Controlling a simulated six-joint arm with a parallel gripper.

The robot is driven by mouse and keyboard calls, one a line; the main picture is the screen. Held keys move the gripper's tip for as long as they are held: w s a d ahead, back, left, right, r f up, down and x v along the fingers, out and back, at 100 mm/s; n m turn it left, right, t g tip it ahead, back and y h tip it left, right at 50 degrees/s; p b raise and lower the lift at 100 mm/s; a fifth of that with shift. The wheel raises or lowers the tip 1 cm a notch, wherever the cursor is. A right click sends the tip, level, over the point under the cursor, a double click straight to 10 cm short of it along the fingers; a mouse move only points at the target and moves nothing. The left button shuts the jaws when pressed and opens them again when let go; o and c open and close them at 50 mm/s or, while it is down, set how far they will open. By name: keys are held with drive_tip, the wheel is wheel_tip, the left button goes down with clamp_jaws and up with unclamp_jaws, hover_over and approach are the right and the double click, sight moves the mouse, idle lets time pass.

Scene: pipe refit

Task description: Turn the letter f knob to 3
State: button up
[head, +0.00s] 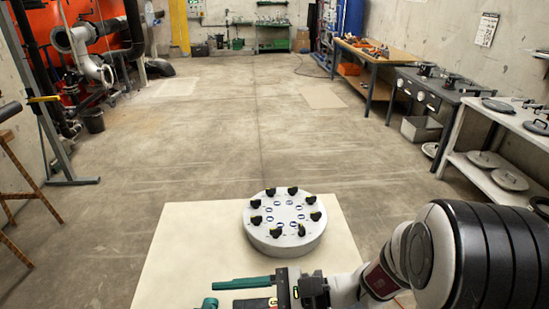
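A round white disc-shaped unit (263,237) lies on a pale board. Several black knobs (293,191) stand in a ring near its rim, with small blue-ringed marks inside the ring. The letters and numbers are too small to read, so I cannot tell which knob is letter f or where it points. One knob (301,230) at the front right looks turned differently from the others. My gripper (213,294) is at the bottom edge, in front of the disc and apart from it. Its teal fingers point left with a gap between them, empty; the lower one is partly cut off.
The pale board (180,250) is bare left of the disc. My arm covers the lower right. Benches (375,58) and a shelf with round lids (510,180) line the right wall. Pipes and a wooden stool (25,180) are at left. The floor beyond is open.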

drive_tip(key=w+d+f+m+t, duration=0.2)
drive_tip(key=w+d+m+t, duration=0.15)
drive_tip(key=w+t, duration=0.2)
drive_tip(key=m+t+h, duration=1.1)
drive_tip(key=m+h, duration=0.1)
drive_tip(key=m, duration=0.3)
approach(304, 233)
drive_tip(key=shift+n, duration=0.25)
drive_tip(key=x, duration=1.2)
drive_tip(key=shift+s, duration=0.1)
clamp_jaws()
